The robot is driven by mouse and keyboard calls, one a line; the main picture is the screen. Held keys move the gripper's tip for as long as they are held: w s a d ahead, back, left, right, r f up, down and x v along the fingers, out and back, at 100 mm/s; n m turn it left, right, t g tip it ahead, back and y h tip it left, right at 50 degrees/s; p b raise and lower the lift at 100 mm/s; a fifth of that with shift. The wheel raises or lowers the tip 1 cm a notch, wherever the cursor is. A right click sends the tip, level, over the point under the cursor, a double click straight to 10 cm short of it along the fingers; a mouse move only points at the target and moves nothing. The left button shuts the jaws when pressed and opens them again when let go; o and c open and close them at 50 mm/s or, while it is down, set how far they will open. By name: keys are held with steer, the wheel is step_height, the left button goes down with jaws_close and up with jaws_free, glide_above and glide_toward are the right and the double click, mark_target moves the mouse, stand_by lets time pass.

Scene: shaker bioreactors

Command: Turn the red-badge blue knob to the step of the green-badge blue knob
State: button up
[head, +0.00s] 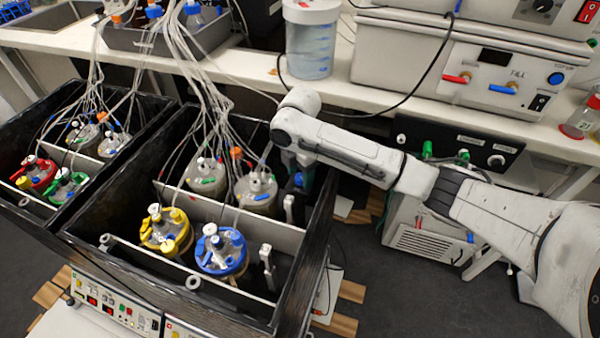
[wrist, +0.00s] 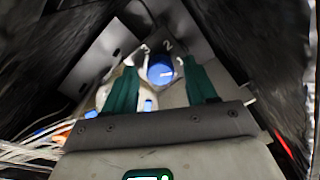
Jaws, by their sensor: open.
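In the wrist view a blue knob (wrist: 161,72) with a small white mark sits on a grey plate between my gripper's green fingers. The white figure 2 shows just above the knob, and another figure, perhaps a 3, to its left. My gripper (wrist: 163,84) is open, one finger on each side of the knob; I cannot tell whether they touch it. In the head view my gripper (head: 297,187) points down inside the right side of the right black box, with a blue patch between its fingers. I cannot make out a red or green badge or a second matching knob.
The right black box (head: 190,293) holds vessels with yellow (head: 166,231) and blue (head: 221,250) rings, and tubing (wrist: 38,140) runs close to my gripper. Dark box walls rise on both sides. A bench (head: 345,92) with instruments stands behind.

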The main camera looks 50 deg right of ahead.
steer(key=c, duration=1.1)
steer(key=shift+o, duration=0.2)
steer(key=shift+p, duration=0.35)
steer(key=m+p, duration=0.3)
steer(key=shift+a+r, duration=0.15)
steer(key=shift+r, duration=0.05)
steer(key=m+p, duration=0.2)
steer(key=p, duration=0.1)
steer(key=shift+m, duration=0.4)
steer(key=m+p, duration=0.2)
steer(key=m, duration=0.1)
steer(key=shift+f+p, duration=0.1)
steer(key=shift+p, duration=0.3)
steer(key=shift+f+m+p, duration=0.1)
steer(key=shift+m+p, duration=0.8)
steer(key=shift+m, duration=0.7)
